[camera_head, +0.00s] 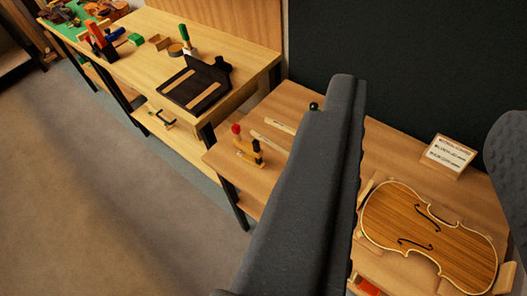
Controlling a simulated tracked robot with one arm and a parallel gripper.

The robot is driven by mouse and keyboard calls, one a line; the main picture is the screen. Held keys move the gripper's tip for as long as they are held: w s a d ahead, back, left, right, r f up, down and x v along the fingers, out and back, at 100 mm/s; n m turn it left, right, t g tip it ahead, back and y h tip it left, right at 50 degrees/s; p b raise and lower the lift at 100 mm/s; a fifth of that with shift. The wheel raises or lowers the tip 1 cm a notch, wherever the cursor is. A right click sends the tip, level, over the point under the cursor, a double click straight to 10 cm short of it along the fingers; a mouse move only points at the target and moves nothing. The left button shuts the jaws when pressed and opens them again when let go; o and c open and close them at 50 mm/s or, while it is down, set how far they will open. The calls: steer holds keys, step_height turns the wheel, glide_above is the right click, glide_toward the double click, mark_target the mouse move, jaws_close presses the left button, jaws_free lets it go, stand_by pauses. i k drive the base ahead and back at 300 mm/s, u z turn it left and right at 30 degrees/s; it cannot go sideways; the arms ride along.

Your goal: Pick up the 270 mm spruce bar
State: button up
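Two pale wooden strips lie on a dark board (170,88) on the left bench: an upper strip (177,79) and a lower strip (203,95). Two more pale strips lie on the right bench, a back strip (280,125) and a front strip (269,143), partly behind my gripper. I cannot tell which of these is the 270 mm spruce bar. My gripper (428,100) shows as two dark grey fingers, one large across the middle and one cut off at the right edge. They are wide apart, with nothing seen held between them.
A violin body (428,238) lies on the right bench (385,150), with a small white sign (448,155) behind it. Clamps with red and black knobs (247,148) stand near its left edge. The left bench (150,60) carries several tools. Open floor (90,190) is at left.

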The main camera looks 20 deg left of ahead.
mark_target(271, 144)
steer(key=u, duration=0.05)
steer(key=i, duration=1)
steer(key=z, duration=0.05)
